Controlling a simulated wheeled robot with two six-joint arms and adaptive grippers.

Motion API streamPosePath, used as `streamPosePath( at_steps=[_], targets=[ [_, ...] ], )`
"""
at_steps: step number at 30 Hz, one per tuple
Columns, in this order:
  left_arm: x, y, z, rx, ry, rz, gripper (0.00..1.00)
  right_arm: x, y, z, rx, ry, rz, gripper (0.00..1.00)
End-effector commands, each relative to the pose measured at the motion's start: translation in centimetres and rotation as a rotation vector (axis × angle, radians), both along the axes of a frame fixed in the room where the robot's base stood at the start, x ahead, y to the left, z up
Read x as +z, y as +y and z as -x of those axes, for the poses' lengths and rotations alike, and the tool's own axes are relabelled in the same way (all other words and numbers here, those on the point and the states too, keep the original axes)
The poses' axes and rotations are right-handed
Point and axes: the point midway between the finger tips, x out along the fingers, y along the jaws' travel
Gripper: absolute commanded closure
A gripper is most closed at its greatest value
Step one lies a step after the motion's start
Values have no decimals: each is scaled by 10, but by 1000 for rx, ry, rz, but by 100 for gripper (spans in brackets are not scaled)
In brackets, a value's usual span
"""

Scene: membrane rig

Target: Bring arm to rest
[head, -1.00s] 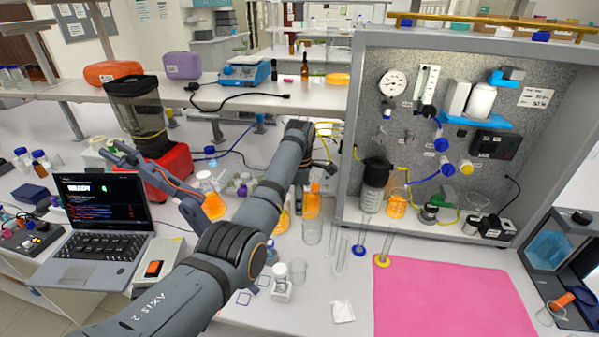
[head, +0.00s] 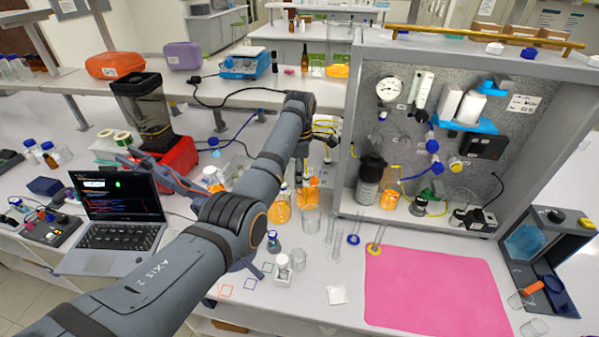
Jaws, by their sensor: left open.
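My left arm reaches in from the lower left and bends over the middle of the bench. My right gripper is out of view.
The membrane rig (head: 347,165) stands at the right, with a pink mat (head: 440,290) before it. Orange-filled flasks (head: 279,210), a beaker (head: 310,220) and cylinders (head: 353,238) stand close right of the arm. A shelf (head: 290,90) crosses behind.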

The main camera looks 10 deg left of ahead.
Motion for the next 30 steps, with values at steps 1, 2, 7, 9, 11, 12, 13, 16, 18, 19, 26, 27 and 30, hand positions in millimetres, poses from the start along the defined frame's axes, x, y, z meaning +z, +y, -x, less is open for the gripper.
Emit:
streamPosePath(
  at_steps=[1, 2, 7, 9, 11, 12, 13, 16, 18, 19, 26, 27, 30],
  targets=[
    [0, 0, 0, 0, 0, 0, 51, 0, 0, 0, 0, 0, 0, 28],
    [0, 0, 0, 0, 0, 0, 51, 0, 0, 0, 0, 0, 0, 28],
    [0, 0, 0, -1, 0, 0, 51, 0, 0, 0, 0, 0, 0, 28],
    [-8, 3, 2, -18, -1, 3, 51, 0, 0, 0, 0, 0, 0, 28],
    [-25, 8, 6, -62, -7, 8, 51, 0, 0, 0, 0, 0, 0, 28],
    [-41, 14, 11, -109, -15, 12, 51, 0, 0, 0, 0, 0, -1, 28],
    [-55, 19, 17, -154, -23, 13, 51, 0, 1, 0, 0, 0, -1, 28],
    [-107, 43, 47, -345, -62, 6, 51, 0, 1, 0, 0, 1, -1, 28],
    [-137, 59, 76, -497, -89, -14, 51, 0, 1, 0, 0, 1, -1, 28],
    [-148, 66, 90, -565, -102, -28, 51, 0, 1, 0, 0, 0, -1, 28],
    [-187, 103, 206, -1076, -147, -156, 51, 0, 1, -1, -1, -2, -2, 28],
    [-187, 106, 221, -1144, -148, -175, 51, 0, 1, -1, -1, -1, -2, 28],
    [-183, 110, 253, -1293, -152, -216, 51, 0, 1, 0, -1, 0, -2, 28]
  ],
)
